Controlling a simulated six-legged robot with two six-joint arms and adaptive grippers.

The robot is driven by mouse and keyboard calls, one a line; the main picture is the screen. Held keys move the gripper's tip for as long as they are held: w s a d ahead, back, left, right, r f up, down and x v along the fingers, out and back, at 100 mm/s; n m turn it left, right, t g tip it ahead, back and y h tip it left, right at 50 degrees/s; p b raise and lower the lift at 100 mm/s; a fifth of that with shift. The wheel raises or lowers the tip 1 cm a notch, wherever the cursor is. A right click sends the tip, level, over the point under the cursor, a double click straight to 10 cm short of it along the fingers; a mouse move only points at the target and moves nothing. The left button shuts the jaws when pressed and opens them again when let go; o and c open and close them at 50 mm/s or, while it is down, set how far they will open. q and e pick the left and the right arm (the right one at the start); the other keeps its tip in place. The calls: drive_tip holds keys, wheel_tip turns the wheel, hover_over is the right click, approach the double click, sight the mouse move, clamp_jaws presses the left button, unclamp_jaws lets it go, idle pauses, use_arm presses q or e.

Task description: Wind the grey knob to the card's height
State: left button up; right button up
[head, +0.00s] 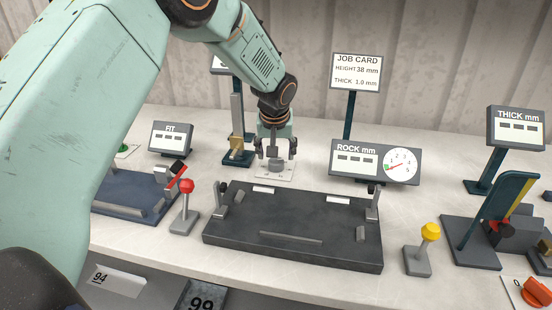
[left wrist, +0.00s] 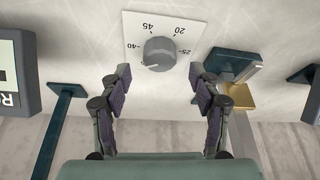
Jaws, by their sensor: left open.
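The grey knob (left wrist: 159,53) sits on a white dial plate (left wrist: 137,24) with numbers including 20, 25, 40 and 45. In the head view the knob (head: 275,164) is just below my left gripper (head: 276,151). My left gripper (left wrist: 160,88) is open, its fingers spread to either side and apart from the knob in the left wrist view. The job card (head: 357,72) stands at the back and reads height 38 mm, thick 1.0 mm. My right gripper is in neither view.
A dark bed plate (head: 290,258) lies in front of the knob. A red-ball lever (head: 186,193) and a yellow-ball lever (head: 428,238) flank it. The ROCK gauge (head: 374,163) stands to the right, a brass-footed post (head: 238,150) close left, and the FIT display (head: 171,136) further left.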

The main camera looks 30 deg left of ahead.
use_arm(q)
drive_tip(key=v, duration=0.8)
drive_tip(key=shift+s, duration=0.1)
